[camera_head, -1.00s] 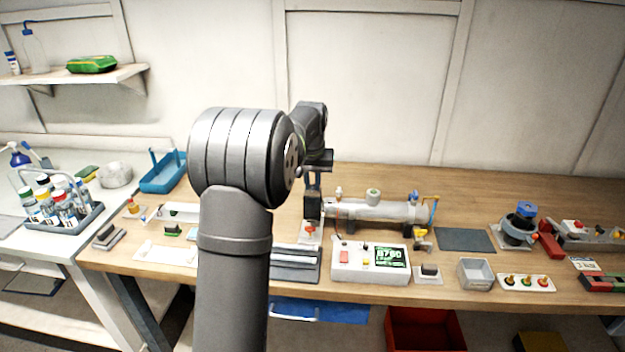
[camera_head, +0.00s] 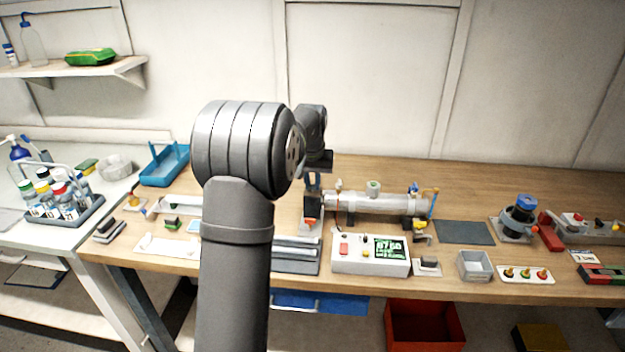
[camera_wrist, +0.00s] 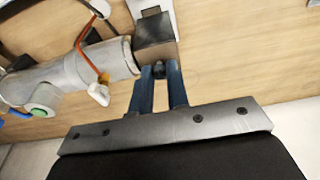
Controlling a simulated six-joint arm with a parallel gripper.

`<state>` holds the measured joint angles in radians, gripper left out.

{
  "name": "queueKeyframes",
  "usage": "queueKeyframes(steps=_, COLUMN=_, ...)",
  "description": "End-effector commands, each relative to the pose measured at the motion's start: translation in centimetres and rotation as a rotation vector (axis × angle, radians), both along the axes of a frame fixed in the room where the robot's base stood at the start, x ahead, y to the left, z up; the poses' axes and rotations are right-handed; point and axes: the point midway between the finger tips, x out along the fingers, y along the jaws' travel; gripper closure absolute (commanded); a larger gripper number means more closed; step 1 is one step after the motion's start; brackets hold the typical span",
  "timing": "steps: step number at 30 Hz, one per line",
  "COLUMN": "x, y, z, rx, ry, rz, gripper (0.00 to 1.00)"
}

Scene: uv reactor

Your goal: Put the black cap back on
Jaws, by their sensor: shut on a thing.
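The black cap (camera_wrist: 154,36) is a dark block at the end of my gripper. My gripper (camera_wrist: 160,70) has its blue fingers shut on it. The grey reactor tube (camera_wrist: 85,72) lies horizontally, and its open-side end is right beside the cap in the wrist view. In the head view the cap (camera_head: 313,204) is at the left end of the tube (camera_head: 375,207), roughly in line with it. I cannot tell whether cap and tube touch or a thin gap remains. My gripper (camera_head: 313,180) comes down from above.
A control box with a lit display (camera_head: 370,258) stands in front of the tube. An orange-red part (camera_head: 309,222) shows just below the cap. Orange tubing (camera_wrist: 88,50) runs by the tube. A dark mat (camera_head: 464,232) lies to the right. The table behind is clear.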

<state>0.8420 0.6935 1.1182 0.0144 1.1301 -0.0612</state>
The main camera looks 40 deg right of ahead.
Motion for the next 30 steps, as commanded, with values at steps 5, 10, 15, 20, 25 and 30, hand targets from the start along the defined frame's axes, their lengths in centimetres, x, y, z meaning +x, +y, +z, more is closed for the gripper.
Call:
queueKeyframes(steps=5, x=0.0, y=0.0, z=-0.5, rx=0.0, ry=0.0, rz=0.0, gripper=1.0)
queueKeyframes(steps=10, x=0.0, y=0.0, z=-0.7, rx=0.0, ry=0.0, rz=0.0, gripper=0.81)
queueKeyframes(steps=15, x=0.0, y=0.0, z=-0.7, rx=0.0, ry=0.0, rz=0.0, gripper=0.59)
queueKeyframes(steps=20, x=0.0, y=0.0, z=-0.7, rx=0.0, ry=0.0, rz=0.0, gripper=0.59)
queueKeyframes(steps=25, x=-0.1, y=0.1, z=-0.1, rx=-0.001, ry=-0.001, rz=0.0, gripper=0.59)
queueKeyframes(steps=30, x=-0.5, y=0.4, z=2.7, rx=-0.004, ry=-0.004, rz=0.0, gripper=0.59)
